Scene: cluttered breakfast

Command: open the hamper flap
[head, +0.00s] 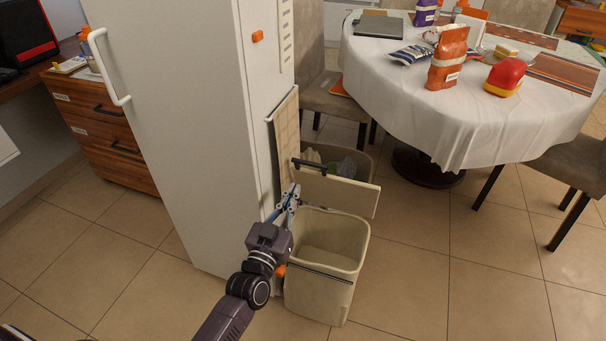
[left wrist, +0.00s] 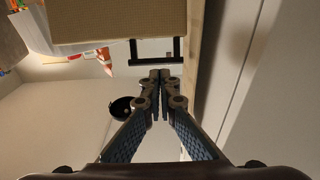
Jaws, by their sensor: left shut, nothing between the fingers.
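The beige hamper (head: 325,290) stands beside the tall white cabinet, its top uncovered and its inside looking empty. A pale flap (head: 345,194) with a black bar handle (head: 309,165) stands tilted up at the hamper's far side. The tan panel (left wrist: 120,22) and black handle (left wrist: 155,50) also show in the left wrist view. My left gripper (head: 293,190) is shut and empty, just in front of the flap, near its left end and below the handle. In the left wrist view its fingertips (left wrist: 160,75) meet close to the handle; I cannot tell whether they touch. My right gripper is not in view.
A second bin (head: 362,160) holding things stands behind the flap. A beige panel (head: 285,145) stands upright against the white cabinet (head: 190,120). A table with a white cloth (head: 400,100) and chairs stand at the back right. The floor (head: 450,285) right of the hamper is clear.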

